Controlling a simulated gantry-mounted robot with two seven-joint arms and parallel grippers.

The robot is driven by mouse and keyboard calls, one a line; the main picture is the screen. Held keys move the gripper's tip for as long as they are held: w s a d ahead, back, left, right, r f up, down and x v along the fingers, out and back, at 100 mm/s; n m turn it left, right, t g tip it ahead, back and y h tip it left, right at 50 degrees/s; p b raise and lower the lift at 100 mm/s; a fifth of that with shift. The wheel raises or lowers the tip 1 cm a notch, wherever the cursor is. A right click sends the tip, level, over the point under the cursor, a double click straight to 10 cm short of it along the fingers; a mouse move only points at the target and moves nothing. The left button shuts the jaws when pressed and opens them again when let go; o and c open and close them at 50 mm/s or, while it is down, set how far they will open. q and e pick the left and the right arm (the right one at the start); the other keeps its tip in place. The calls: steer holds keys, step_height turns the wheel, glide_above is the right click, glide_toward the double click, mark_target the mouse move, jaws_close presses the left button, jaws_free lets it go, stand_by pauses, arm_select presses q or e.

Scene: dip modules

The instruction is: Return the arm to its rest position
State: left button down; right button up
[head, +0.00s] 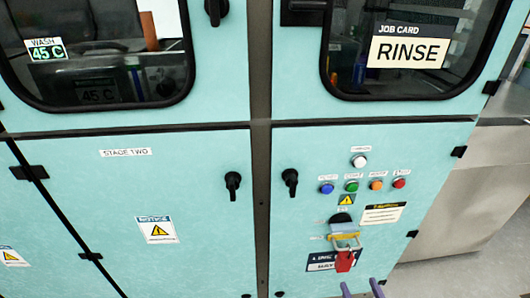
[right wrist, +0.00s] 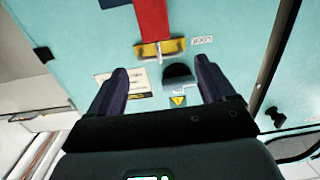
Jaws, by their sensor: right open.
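My right gripper (head: 361,290) shows at the bottom edge of the head view, only its two purple-grey fingertips in frame. In the right wrist view my right gripper (right wrist: 160,66) is open and empty, its fingers spread apart in front of the teal panel. Beyond the fingers are a dark switch (right wrist: 180,73), a yellow hasp piece (right wrist: 148,50) and a red padlock (right wrist: 152,18). In the head view the red padlock (head: 345,262) hangs below the yellow hasp piece (head: 345,236), above and left of the fingertips. My left gripper is not in view.
The teal cabinet's lower right door (head: 310,235) carries a row of coloured buttons (head: 351,186) and a black handle (head: 290,180). Another black handle (head: 232,183) is on the door to its left. Windows above show a RINSE card (head: 408,53) and a 45 C label (head: 46,50). Floor (head: 430,278) shows lower right.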

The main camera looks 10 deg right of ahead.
steer(key=s+a+r+n+g+y+p, duration=0.25)
steer(key=a+r+p, duration=0.25)
steer(key=r+p, duration=0.45)
steer(key=s+a+r+n+g+y+p, duration=0.1)
steer(key=s+a+r+g+p, duration=0.2)
steer(key=a+r+p, duration=0.45)
steer(key=s+r+g+h+p, duration=0.1)
steer(key=s+r+g+p, duration=0.1)
steer(key=s+g, duration=0.9)
step_height(320, 180, up, 38)
steer(key=s+t+p, duration=0.2)
steer(key=p, duration=3.6)
steer(key=shift+s+a+f+t, duration=0.15)
steer(key=shift+s+t, duration=0.1)
steer(key=shift+t, duration=0.1)
steer(key=shift+f, duration=0.1)
